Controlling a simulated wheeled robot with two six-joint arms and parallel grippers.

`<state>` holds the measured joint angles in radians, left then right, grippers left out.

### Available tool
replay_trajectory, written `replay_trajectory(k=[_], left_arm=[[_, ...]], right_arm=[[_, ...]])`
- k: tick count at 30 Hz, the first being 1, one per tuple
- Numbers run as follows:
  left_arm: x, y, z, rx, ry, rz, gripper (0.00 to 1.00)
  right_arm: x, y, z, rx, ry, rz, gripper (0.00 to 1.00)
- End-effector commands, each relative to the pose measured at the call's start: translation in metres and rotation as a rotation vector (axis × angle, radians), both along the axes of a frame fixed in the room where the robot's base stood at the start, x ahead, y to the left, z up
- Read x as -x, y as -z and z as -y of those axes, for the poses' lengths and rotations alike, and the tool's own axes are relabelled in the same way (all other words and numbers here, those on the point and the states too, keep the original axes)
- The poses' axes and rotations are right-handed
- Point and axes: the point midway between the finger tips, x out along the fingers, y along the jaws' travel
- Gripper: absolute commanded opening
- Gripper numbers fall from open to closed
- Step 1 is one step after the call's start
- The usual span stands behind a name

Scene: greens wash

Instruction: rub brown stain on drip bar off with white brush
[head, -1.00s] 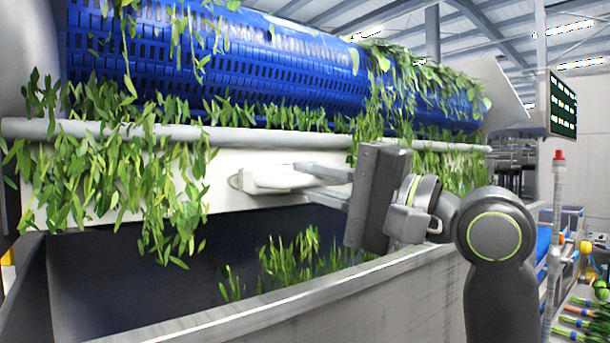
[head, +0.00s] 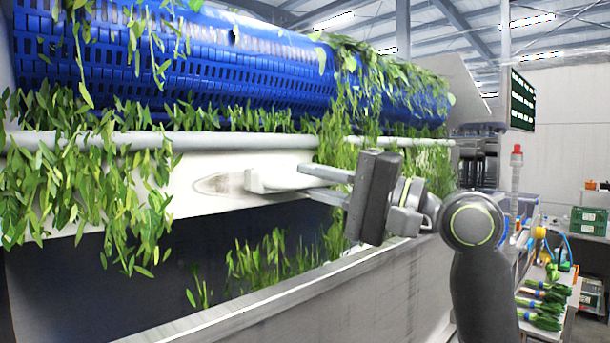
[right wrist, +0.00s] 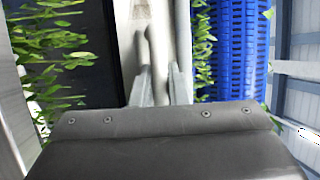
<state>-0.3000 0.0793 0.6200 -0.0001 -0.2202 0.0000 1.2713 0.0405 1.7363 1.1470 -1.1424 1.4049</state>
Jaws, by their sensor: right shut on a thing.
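The drip bar (head: 130,203) is the long pale panel under the blue drum, with leaves hanging over its left part. The brown stain (head: 212,184) shows on it as a faint brownish smear with a darker outline. My right gripper (head: 308,182) comes in from the right and is shut on the white brush (head: 262,181). The brush lies just right of the stain, against or very close to the bar; I cannot tell if it touches. In the right wrist view, the gripper fingers (right wrist: 162,82) point along the pale bar. My left gripper is not in view.
The blue perforated drum (head: 270,70) with leaves lies above the bar. A grey metal trough (head: 290,305) with greens inside stands below, its rim under my right arm. A bench with bundled greens (head: 540,305) stands at the right.

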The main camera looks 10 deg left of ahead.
Motion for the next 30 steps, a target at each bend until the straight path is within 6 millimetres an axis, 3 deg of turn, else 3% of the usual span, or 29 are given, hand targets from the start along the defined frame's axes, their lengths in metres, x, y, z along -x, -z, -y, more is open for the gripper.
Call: replay_trajectory(k=[18, 30], left_arm=[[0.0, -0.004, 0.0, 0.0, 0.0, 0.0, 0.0], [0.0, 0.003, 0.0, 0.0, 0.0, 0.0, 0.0]], right_arm=[[-0.027, 0.0, 0.022, 0.0, 0.001, 0.0, 0.0], [-0.005, 0.001, 0.006, -0.001, -0.003, 0.003, 0.0]])
